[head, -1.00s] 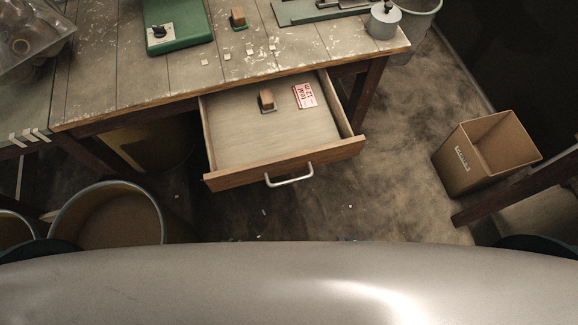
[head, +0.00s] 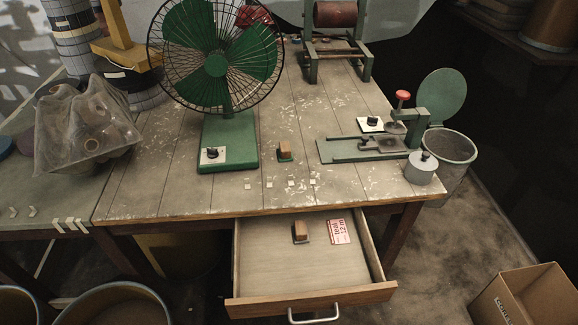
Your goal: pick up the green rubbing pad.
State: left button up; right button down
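A small pad with a wooden block grip on a green base (head: 285,152) stands on the worktable, right of the green fan's base. A similar wooden-gripped pad (head: 300,232) with a dark greyish base lies inside the open drawer (head: 260,262). Neither gripper shows in the head view, so both pads are seen with nothing touching them.
A green fan (head: 215,65) stands left of the pad. A green lever tool (head: 365,148) and a grey lidded pot (head: 421,168) are to the right. Small pale chips lie near the front edge. A red-and-white card (head: 339,231) lies in the drawer. A cardboard box (head: 535,295) stands at lower right.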

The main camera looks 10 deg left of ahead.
aim_at(284, 151)
jog(key=u, duration=0.4)
jog(key=i+l+u, duration=0.1)
jog(key=l+u, duration=0.55)
jog(key=l, duration=0.15)
jog(key=l+u, duration=0.2)
jog(key=l, duration=1.25)
jog(key=k, duration=0.05)
